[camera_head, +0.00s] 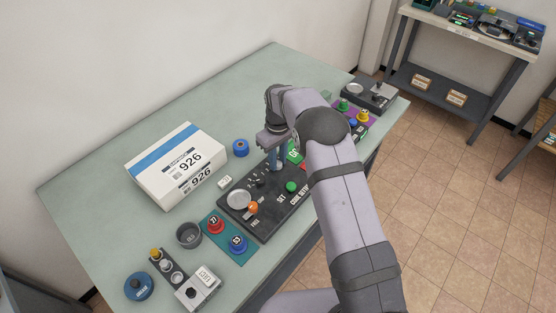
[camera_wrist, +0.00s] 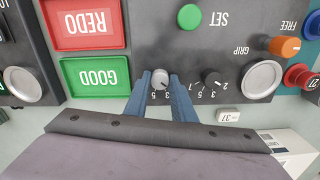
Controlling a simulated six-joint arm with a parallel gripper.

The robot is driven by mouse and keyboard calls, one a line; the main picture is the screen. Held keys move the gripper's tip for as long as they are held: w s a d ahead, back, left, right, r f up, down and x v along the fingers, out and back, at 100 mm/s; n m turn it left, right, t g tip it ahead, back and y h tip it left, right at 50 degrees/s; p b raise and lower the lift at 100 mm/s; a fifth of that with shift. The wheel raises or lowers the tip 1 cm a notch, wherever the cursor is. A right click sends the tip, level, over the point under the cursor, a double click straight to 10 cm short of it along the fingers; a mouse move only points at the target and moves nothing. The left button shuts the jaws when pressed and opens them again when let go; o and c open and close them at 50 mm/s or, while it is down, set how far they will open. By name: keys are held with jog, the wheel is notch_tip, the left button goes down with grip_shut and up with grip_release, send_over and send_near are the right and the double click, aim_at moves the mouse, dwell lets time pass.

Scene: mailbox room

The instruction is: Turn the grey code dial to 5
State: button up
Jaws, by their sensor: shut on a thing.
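The grey code dial (camera_wrist: 161,78) is a small round knob on the dark control panel (camera_head: 262,222). In the wrist view it sits between the two blue fingertips of my gripper (camera_wrist: 161,84), which is shut on it. Small numbers show around its lower edge, upside down in this view. Its pointer mark is too small to read. In the head view my gripper (camera_head: 275,162) reaches down onto the panel, and its fingers hide the dial.
Beside the dial are a black knob (camera_wrist: 214,79), a green SET button (camera_wrist: 189,17) and an orange FREE knob (camera_wrist: 286,47). Green GOOD (camera_wrist: 96,77) and red REDO (camera_wrist: 87,23) plates lie on the other side. A white 926 box (camera_head: 160,172) stands behind.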

aim_at(278, 163)
jog(key=m+b, duration=0.1)
jog(key=m, duration=0.6)
jog(key=shift+w+r, duration=0.1)
jog(key=m, duration=0.7)
dwell(0.5)
jog(key=o, duration=1.1)
jog(key=shift+c, duration=0.2)
jog(key=shift+b, duration=0.3)
jog(key=shift+r+b, duration=0.9)
jog(key=shift+r, duration=2.8)
